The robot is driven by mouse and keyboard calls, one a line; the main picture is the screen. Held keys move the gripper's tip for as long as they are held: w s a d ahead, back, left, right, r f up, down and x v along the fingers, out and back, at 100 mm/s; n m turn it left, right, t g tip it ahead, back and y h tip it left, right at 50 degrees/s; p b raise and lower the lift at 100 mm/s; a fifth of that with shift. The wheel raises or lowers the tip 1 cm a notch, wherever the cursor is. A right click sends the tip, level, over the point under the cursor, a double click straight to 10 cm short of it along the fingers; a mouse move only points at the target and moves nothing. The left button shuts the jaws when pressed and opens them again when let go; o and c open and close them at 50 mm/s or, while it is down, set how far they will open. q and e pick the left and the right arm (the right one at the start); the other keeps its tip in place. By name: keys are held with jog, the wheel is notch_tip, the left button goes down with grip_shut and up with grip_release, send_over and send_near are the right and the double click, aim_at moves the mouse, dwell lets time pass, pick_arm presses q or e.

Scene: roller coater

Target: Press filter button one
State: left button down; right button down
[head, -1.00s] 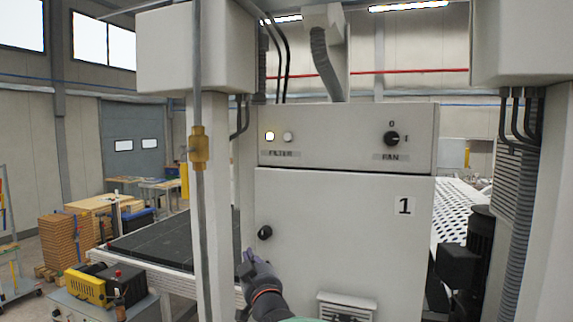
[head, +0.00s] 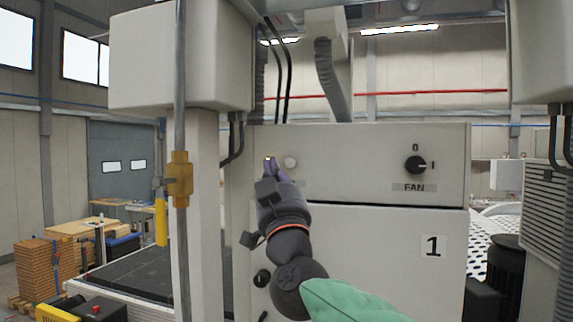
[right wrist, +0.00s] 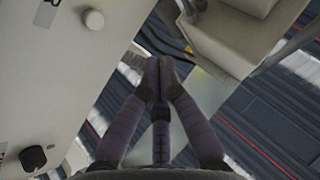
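The white cabinet (head: 335,250) marked 1 stands in front of me with its upper control panel (head: 350,150). On that panel, a round pale filter button (head: 290,162) shows just right of my right fingertips; it also shows in the right wrist view (right wrist: 94,19). The lit button to its left and most of the FILTER label are hidden behind my right gripper (head: 269,161). In the right wrist view the gripper's fingertips (right wrist: 157,75) are together with nothing between them. I cannot tell whether they touch the panel. My left gripper is not in view.
A black FAN knob (head: 415,165) sits on the panel's right; a dark knob (head: 262,278) is on the door below. A vertical pipe with a brass fitting (head: 179,179) stands left of the cabinet. A dark conveyor bed (head: 135,272) lies behind it.

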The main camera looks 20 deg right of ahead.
aim_at(287, 166)
jog(key=shift+w+d+b, duration=0.1)
jog(key=shift+w+d, duration=0.7)
jog(key=shift+w, duration=0.35)
jog(key=shift+w+d+b, duration=0.15)
jog(key=shift+w+d, duration=0.7)
jog(key=shift+w, duration=0.25)
jog(key=shift+w+d+b, duration=0.1)
jog(key=shift+w+d, duration=0.7)
jog(key=shift+w, duration=0.35)
jog(key=shift+w+d, duration=0.15)
jog(key=shift+w+d, duration=0.1)
jog(key=shift+w, duration=0.1)
jog(key=shift+w+d, duration=0.25)
jog(key=shift+w, duration=0.15)
jog(key=shift+s+a, duration=0.1)
jog(key=shift+s, duration=0.05)
dwell(0.5)
jog(key=shift+s+a, duration=0.4)
jog(key=shift+s, duration=0.2)
